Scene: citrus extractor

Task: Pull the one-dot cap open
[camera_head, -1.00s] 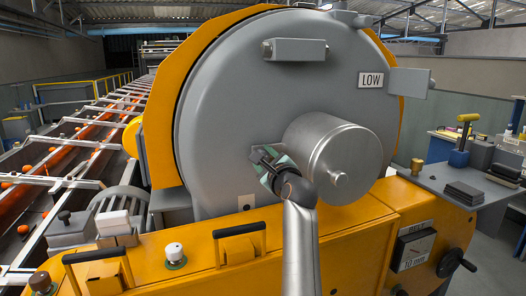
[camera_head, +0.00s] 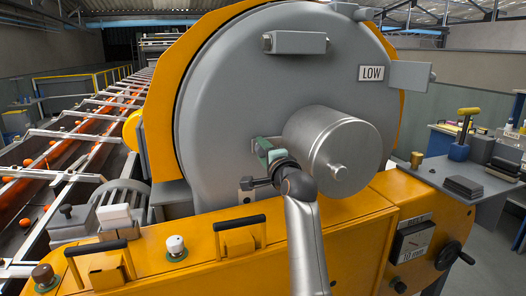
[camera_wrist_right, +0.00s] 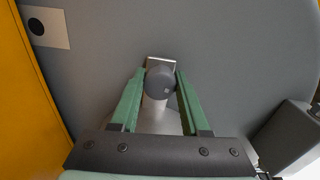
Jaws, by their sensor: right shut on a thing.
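The big round grey door of the machine (camera_head: 225,85) fills the middle of the head view. A small plate with one black dot (camera_wrist_right: 38,27) is on its lower face and shows at the upper left of the right wrist view. A short grey knob on a post (camera_wrist_right: 160,80) sticks out in front of a small pale square plate. My right gripper (camera_head: 268,150) is at the door, left of the metal canister. Its green fingers (camera_wrist_right: 156,88) are shut on the knob, one on each side. My left gripper is not in view.
A metal canister (camera_head: 335,148) juts from the door close to the right of my right gripper. The yellow housing (camera_head: 350,235) with handles and a white-topped knob (camera_head: 176,246) lies below.

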